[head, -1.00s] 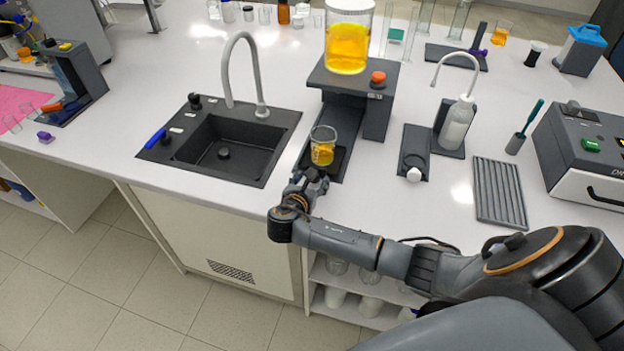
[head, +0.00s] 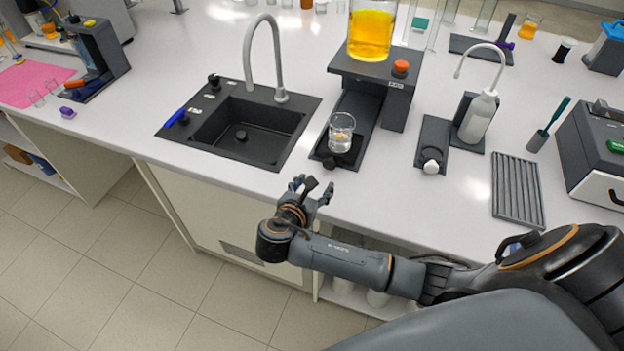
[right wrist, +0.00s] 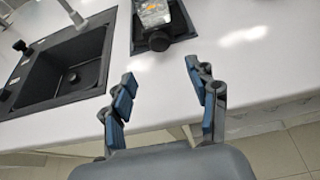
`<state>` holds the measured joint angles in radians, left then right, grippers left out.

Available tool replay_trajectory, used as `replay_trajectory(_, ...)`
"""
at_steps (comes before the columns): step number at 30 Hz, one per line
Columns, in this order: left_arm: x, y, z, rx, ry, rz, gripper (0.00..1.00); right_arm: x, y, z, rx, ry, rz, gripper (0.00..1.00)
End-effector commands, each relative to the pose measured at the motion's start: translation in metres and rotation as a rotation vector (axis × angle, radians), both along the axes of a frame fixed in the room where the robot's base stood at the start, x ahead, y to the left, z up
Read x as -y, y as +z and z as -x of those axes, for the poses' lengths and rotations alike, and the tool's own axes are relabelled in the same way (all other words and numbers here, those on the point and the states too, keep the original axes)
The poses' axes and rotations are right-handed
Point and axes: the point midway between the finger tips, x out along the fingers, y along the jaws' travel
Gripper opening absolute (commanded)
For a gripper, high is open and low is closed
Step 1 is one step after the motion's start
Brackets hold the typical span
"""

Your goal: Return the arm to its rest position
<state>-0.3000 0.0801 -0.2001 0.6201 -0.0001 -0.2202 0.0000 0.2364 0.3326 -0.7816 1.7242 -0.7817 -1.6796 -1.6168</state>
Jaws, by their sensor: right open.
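My right gripper (head: 312,186) is open and empty just off the front edge of the counter. Its spread fingers also show in the right wrist view (right wrist: 160,80). A glass beaker (head: 341,132) stands upright on the dark base (head: 362,108) of the rig, beyond the gripper and apart from it. The beaker looks mostly clear, with a small orange patch low in it; it also shows in the right wrist view (right wrist: 155,13). Above the base, a glass vessel of yellow liquid (head: 370,32) stands on the rig's raised platform (head: 360,66). My left gripper is out of view.
A black sink (head: 240,132) with a grey faucet (head: 262,50) lies left of the rig. A wash bottle (head: 478,115), a ridged grey tray (head: 517,190) and a grey machine (head: 590,150) stand to the right. Open floor lies before the counter.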

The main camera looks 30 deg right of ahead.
Motion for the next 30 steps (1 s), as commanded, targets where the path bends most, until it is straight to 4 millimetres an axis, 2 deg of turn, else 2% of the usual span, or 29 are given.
replay_trajectory(7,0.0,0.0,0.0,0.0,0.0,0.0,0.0,0.0,-0.001,0.001,0.001,-0.002,-0.007,0.59)
replay_trajectory(11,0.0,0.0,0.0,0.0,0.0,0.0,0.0,-0.006,-0.015,0.017,0.026,-0.048,-0.145,0.59)
replay_trajectory(14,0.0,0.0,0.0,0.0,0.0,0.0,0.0,-0.017,-0.035,0.047,0.078,-0.161,-0.394,0.59)
replay_trajectory(19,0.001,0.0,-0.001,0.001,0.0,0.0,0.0,-0.037,-0.06,0.116,0.214,-0.529,-0.914,0.59)
replay_trajectory(24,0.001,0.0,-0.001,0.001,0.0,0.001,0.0,-0.048,-0.062,0.168,0.351,-0.917,-1.259,0.59)
replay_trajectory(30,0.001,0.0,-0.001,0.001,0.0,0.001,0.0,-0.051,-0.053,0.205,0.468,-1.24,-1.457,0.59)
